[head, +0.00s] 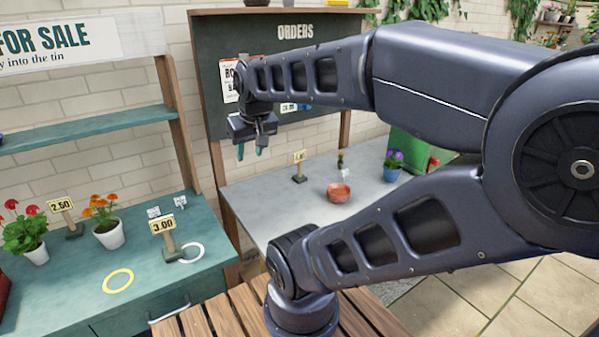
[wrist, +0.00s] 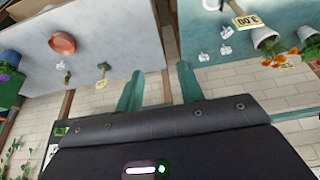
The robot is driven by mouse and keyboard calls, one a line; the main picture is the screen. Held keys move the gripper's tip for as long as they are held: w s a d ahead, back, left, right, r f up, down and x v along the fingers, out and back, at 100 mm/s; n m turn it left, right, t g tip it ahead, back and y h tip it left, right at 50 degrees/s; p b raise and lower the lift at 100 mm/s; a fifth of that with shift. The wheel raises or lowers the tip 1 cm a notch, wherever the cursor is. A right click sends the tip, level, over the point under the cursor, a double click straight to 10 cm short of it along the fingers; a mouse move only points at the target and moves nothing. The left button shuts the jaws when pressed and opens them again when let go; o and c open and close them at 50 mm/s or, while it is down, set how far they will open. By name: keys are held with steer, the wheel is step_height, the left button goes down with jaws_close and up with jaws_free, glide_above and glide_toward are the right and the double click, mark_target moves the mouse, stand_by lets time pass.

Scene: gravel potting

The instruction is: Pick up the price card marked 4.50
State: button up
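A small cream price card on a dark stand (head: 299,158) stands on the grey table in the head view; its figures are too small to read surely. It also shows in the wrist view (wrist: 103,68), to the left of the fingers. Two other cards read 2.50 (head: 62,204) and 3.00 (head: 163,225) and stand on the green bench. My gripper (head: 250,150) is up in front of the dark board, left of and above the unread card. In the wrist view its teal fingers (wrist: 159,88) are apart with nothing between them.
The grey table (head: 275,215) holds a terracotta bowl (head: 339,193) and a purple-flowered blue pot (head: 393,164). The green bench (head: 80,275) holds potted flowers, small white tags, a yellow ring (head: 118,281) and a white ring. The dark orders board (head: 215,80) rises behind.

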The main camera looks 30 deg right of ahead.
steer(key=shift+w, duration=0.1)
steer(key=w+d+m, duration=0.4)
steer(key=w+d, duration=0.2)
steer(key=w, duration=0.5)
steer(key=m+g+h, duration=0.4)
steer(key=m+h, duration=0.1)
steer(key=m, duration=0.8)
glide_toward(301, 159)
steer(key=shift+y, duration=0.3)
steer(key=x, duration=0.4)
steer(key=d+x, duration=0.1)
steer(key=x, duration=0.4)
steer(key=shift+w+r, duration=0.2)
steer(key=shift+c, duration=0.2)
